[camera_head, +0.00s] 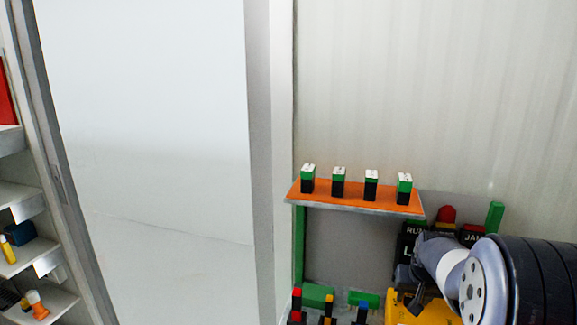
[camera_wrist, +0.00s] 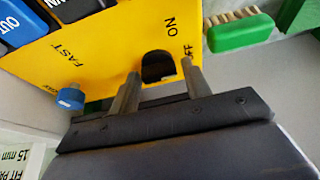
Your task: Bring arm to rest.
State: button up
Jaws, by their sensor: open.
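I cannot tell whether the fingers touch the panel. In the head view my arm comes in at the lower right and reaches left over the yellow panel (camera_head: 432,312). The arm's own links hide part of the panel there.
A blue knob (camera_wrist: 70,98) and a green brush (camera_wrist: 240,32) are close to the fingers. An orange shelf (camera_head: 350,197) with several green-and-black blocks stands left of the arm. Dark signs (camera_head: 412,238) are behind it. Shelves (camera_head: 20,197) with small items are at far left.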

jog(key=shift+s+d+r+n, duration=0.1)
jog(key=shift+r+n, duration=0.1)
jog(key=shift+n, duration=0.3)
jog(key=shift+d+n+y, duration=0.1)
jog(key=shift+n+y, duration=1.1)
jog(key=shift+n, duration=1.3)
jog(key=n+y+p, duration=0.1)
jog(key=n, duration=0.2)
jog(key=n+g+y+p, duration=0.1)
jog(key=n, duration=0.2)
jog(key=shift+d+r, duration=0.15)
jog(key=v, duration=1)
jog(key=shift+r+b, duration=0.25)
jog(key=shift+b, duration=0.2)
